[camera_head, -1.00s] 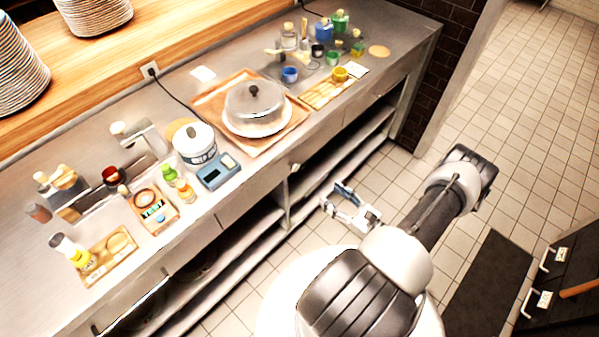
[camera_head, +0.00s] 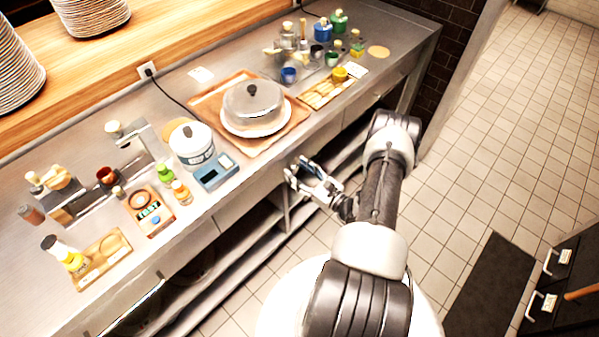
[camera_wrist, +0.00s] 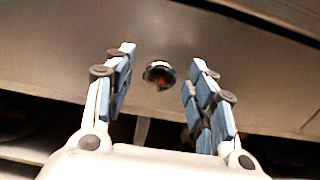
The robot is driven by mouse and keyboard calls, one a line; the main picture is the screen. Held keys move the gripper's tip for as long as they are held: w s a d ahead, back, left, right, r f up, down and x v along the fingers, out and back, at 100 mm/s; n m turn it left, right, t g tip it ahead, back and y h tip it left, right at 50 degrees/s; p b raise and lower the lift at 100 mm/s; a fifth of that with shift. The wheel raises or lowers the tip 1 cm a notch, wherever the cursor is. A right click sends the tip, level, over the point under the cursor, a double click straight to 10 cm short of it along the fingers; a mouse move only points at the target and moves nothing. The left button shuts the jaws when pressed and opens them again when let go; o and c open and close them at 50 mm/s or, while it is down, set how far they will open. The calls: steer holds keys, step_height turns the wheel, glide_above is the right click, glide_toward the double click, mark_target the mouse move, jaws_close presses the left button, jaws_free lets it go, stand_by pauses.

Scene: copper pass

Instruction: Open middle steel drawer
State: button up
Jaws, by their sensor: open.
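The middle steel drawer (camera_head: 262,187) is in the front of the steel counter and looks closed. In the wrist view its steel front (camera_wrist: 150,60) fills the upper part, with a round shiny knob (camera_wrist: 159,75) on it. My gripper (camera_head: 296,172) is close in front of that drawer face in the head view, and it hides the knob there. In the wrist view my gripper (camera_wrist: 160,75) is open, with its two blue-padded fingers on either side of the knob. A gap shows between the knob and each finger; I cannot tell the remaining depth.
The steel counter (camera_head: 95,208) carries a domed lid (camera_head: 253,105) on a wooden tray, a white pot (camera_head: 192,146), a blue scale (camera_head: 217,172) and bottles. Open shelves lie below the drawers.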

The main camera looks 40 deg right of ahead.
steer(key=shift+c, duration=0.3)
jaws_close()
stand_by(0.3)
